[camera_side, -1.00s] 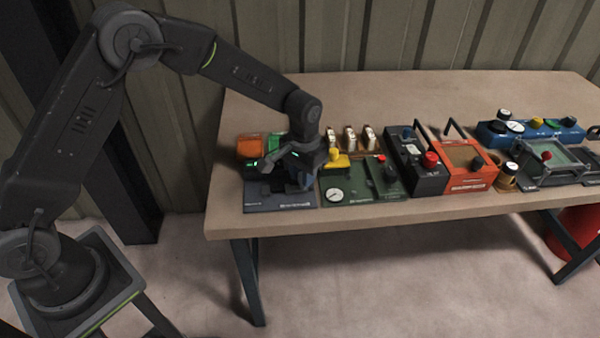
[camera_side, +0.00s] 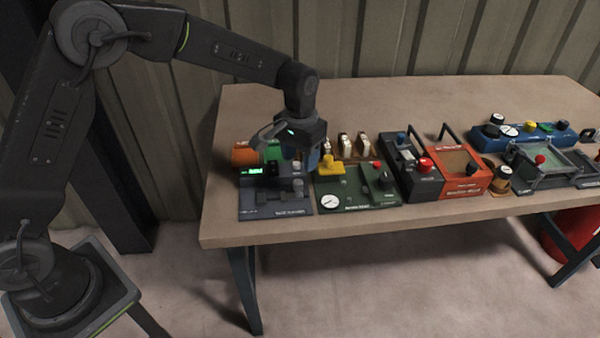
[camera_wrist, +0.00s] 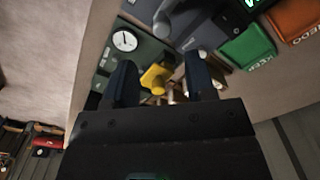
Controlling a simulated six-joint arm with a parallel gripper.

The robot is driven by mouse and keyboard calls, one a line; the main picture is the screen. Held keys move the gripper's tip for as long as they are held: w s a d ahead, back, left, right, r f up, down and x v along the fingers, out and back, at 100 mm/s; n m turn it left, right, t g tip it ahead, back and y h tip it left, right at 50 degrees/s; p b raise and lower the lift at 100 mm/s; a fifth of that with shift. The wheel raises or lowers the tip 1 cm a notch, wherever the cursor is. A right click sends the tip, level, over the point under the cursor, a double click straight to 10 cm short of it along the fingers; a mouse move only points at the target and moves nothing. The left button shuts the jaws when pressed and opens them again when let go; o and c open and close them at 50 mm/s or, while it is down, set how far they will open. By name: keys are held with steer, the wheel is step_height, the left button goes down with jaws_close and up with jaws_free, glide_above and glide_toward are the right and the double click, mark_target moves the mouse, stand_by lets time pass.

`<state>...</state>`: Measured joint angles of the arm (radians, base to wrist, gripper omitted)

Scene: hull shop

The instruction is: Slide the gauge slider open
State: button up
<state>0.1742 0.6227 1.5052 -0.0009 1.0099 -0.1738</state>
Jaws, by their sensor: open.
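The dark blue-grey unit (camera_side: 262,198) at the table's left end has a small green-lit display (camera_side: 252,171) and a grey knobbed part (camera_side: 297,186) on its right side. This may be the gauge slider, but its label is too small to read. The unit's grey block also shows in the wrist view (camera_wrist: 196,27). My gripper (camera_side: 307,160) is open and empty, above the right rear of this unit, near the yellow handle of the green panel. In the wrist view its two fingers (camera_wrist: 158,64) stand apart, with the yellow handle seen between them.
The green panel (camera_side: 352,198) with a white dial (camera_side: 331,202) and yellow handle (camera_side: 331,164) adjoins on the right. Orange (camera_side: 244,153) and green (camera_side: 271,150) boxes stand behind the unit. A dark box (camera_side: 426,188) and orange box (camera_side: 459,169) stand farther right.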

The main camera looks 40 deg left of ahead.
mark_target(299, 181)
step_height(299, 181, up, 6)
steer(key=shift+r, duration=0.25)
steer(key=s+a+r+t, duration=0.3)
steer(key=s+a+r, duration=0.2)
steer(key=s+r, duration=0.65)
steer(key=s+a+f+t, duration=0.1)
steer(key=s, duration=0.7)
steer(key=s+a+f+t, duration=0.1)
steer(key=s+a+f, duration=0.1)
steer(key=s, duration=0.6)
steer(key=shift+s+a+f+t, duration=0.15)
steer(key=shift+a+f+t, duration=0.05)
steer(key=shift+a+t, duration=0.1)
